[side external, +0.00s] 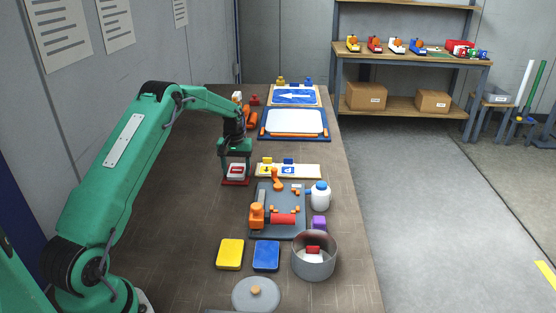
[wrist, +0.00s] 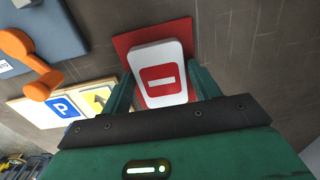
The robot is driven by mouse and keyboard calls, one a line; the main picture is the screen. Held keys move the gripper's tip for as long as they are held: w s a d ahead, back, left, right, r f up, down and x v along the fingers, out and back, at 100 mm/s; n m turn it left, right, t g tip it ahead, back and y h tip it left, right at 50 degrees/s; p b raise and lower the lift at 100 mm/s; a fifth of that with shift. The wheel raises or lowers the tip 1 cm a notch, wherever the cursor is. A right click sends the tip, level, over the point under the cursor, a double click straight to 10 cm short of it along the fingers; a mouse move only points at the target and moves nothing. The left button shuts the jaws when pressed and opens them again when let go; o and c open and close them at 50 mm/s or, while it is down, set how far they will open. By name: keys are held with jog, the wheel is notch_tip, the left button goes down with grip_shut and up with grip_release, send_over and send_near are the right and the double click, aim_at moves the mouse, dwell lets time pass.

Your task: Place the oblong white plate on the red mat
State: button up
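The oblong white plate (wrist: 161,73), with a red panel and white bar on its face, lies flat on the red mat (wrist: 124,42) in the wrist view. A margin of mat shows around it. In the side view the plate (side external: 236,171) and mat (side external: 236,183) are on the table below my wrist. My gripper (side external: 237,163) points down with a finger on each side of the plate. It looks open, with narrow gaps beside the plate in the side view.
A cream board (side external: 304,171) with small blue and yellow signs is close to the mat's right. A blue tray (side external: 263,135) with a white panel lies behind. A grey fixture (side external: 297,228) with orange parts, a bottle (side external: 320,196) and a pot (side external: 314,265) stand nearer. The table left is clear.

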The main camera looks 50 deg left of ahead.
aim_at(237, 171)
jog(key=shift+o, duration=1.1)
jog(key=shift+r, duration=0.1)
notch_tip(237, 171, up, 12)
jog(key=shift+r, duration=0.1)
dwell(0.3)
